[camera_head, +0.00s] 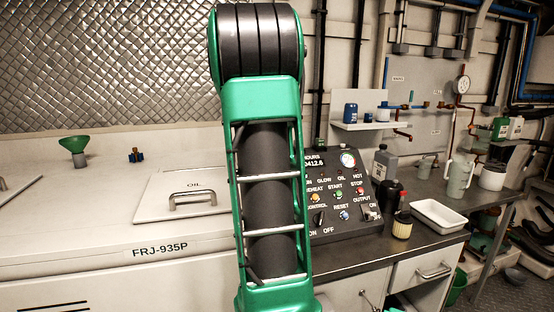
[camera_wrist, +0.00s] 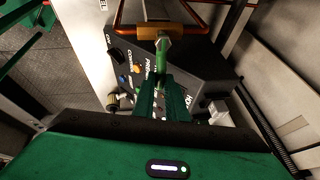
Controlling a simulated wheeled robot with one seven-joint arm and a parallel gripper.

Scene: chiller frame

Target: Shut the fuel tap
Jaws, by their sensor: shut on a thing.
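In the wrist view, my gripper (camera_wrist: 164,95) has its two dark green fingers close together on a light green lever (camera_wrist: 161,55). The lever stands in line with the fingers, below a brass tap body (camera_wrist: 160,33) joined to a copper pipe (camera_wrist: 124,16). I take this to be the fuel tap; no label on it is readable. The fingers hide the lower part of the lever. In the head view, my own green and black arm fills the middle and hides the gripper and this tap.
A sloped black control panel (camera_head: 340,215) with switches and lamps stands right of my arm; it shows behind the fingers in the wrist view (camera_wrist: 128,62). A filter (camera_head: 402,225), white tray (camera_head: 438,215) and jug (camera_head: 458,176) stand on the counter. A green funnel (camera_head: 75,146) is at left.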

